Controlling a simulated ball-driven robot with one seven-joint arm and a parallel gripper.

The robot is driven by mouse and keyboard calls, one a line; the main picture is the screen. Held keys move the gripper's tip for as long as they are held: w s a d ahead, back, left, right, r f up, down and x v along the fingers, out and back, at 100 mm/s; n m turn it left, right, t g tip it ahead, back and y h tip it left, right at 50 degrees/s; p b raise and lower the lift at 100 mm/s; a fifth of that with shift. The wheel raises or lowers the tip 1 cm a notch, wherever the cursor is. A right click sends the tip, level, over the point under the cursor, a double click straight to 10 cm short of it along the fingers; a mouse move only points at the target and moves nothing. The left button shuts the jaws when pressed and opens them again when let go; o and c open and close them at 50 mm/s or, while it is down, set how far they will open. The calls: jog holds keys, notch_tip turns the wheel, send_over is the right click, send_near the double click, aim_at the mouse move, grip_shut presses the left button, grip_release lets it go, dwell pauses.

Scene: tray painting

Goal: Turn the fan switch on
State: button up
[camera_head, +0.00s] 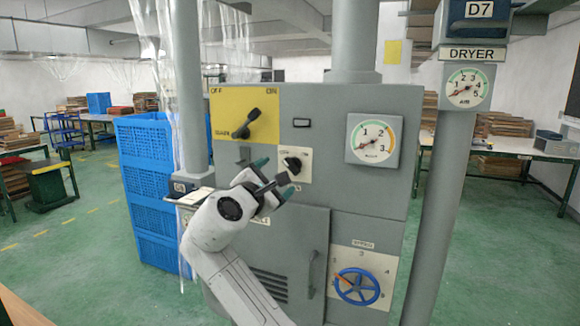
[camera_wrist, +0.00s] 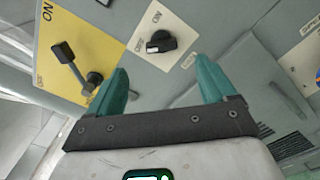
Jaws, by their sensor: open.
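Two OFF/ON controls show on the grey cabinet; I cannot read the word fan on either. One is a small black rotary knob (camera_head: 293,164) on a pale plate, which also shows in the wrist view (camera_wrist: 160,41). Its exact setting is unclear. The other is a black lever (camera_head: 247,124) on a yellow plate (camera_head: 229,104), also in the wrist view (camera_wrist: 64,54). My gripper (camera_head: 271,172) has dark green fingers, open and empty, in front of the cabinet near the knob. In the wrist view, the knob lies beyond the gap between the fingertips (camera_wrist: 162,66), apparently untouched.
A round gauge (camera_head: 375,139) is right of the knob, and a blue handwheel (camera_head: 357,287) is low on the cabinet. Blue crates (camera_head: 146,155) stand to the left. A grey post (camera_head: 440,200) marked DRYER stands to the right. Green floor is open on the left.

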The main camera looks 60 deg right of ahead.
aim_at(291, 167)
jog(key=d, duration=0.3)
jog(key=d+p, duration=0.1)
jog(key=d, duration=0.2)
jog(key=d+p, duration=0.1)
jog(key=d, duration=0.3)
jog(key=shift+w, duration=0.35)
jog(key=shift+f, duration=0.1)
jog(key=c, duration=1.1)
